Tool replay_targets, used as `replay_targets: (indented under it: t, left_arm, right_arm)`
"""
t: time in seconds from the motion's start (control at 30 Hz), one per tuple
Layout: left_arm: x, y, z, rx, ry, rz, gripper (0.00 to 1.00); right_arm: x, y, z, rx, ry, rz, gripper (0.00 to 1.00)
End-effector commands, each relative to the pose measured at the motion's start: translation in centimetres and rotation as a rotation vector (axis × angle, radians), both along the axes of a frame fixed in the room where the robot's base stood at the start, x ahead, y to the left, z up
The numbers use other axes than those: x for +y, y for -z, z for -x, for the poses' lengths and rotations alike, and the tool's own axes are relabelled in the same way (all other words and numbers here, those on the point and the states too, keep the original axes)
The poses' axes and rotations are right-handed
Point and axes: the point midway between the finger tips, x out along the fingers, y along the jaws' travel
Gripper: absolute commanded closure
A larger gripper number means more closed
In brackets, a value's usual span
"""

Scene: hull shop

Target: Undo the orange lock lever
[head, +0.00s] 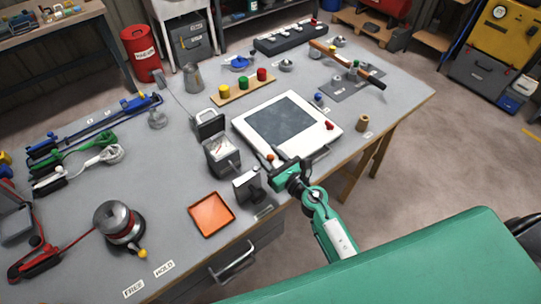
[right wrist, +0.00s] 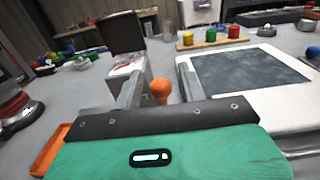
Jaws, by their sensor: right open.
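The orange lock lever shows as a round orange knob (right wrist: 160,91) in the right wrist view, between the two open fingers of my right gripper (right wrist: 160,84). Its lower part is hidden behind the gripper body. In the head view the orange knob (head: 270,157) is small, by the near left edge of a white-framed dark panel (head: 239,124). My right gripper (head: 276,160) reaches there from the lower right. I cannot tell whether a finger touches the knob. My left gripper is not in view.
An open grey box (head: 222,158) and a small grey-black block (head: 248,186) stand left of the gripper. An orange tray (head: 211,214) lies near the table's front edge. A red knob (head: 329,125) sits on the panel's right side. A reel (head: 119,222) stands at the left.

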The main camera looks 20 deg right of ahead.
Motion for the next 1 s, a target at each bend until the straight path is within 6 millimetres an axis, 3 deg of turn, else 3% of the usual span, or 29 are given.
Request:
replay_targets:
  t: [0.07, 0.27, 0.67, 1.0]
  left_arm:
    - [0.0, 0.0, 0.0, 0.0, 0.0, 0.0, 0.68]
    - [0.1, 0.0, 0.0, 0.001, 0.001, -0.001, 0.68]
    - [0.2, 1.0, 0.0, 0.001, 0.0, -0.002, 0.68]
    - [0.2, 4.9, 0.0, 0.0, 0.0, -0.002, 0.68]
  right_arm:
    - [0.0, 0.0, 0.0, 0.0, 0.0, 0.0, 0.63]
    - [0.0, 0.0, 0.0, 0.0, 0.0, 0.0, 1.0]
    - [-0.1, 0.2, -0.3, -0.002, -0.066, 0.007, 1.0]
    - [0.4, 0.7, -1.5, -0.005, -0.306, 0.007, 1.0]
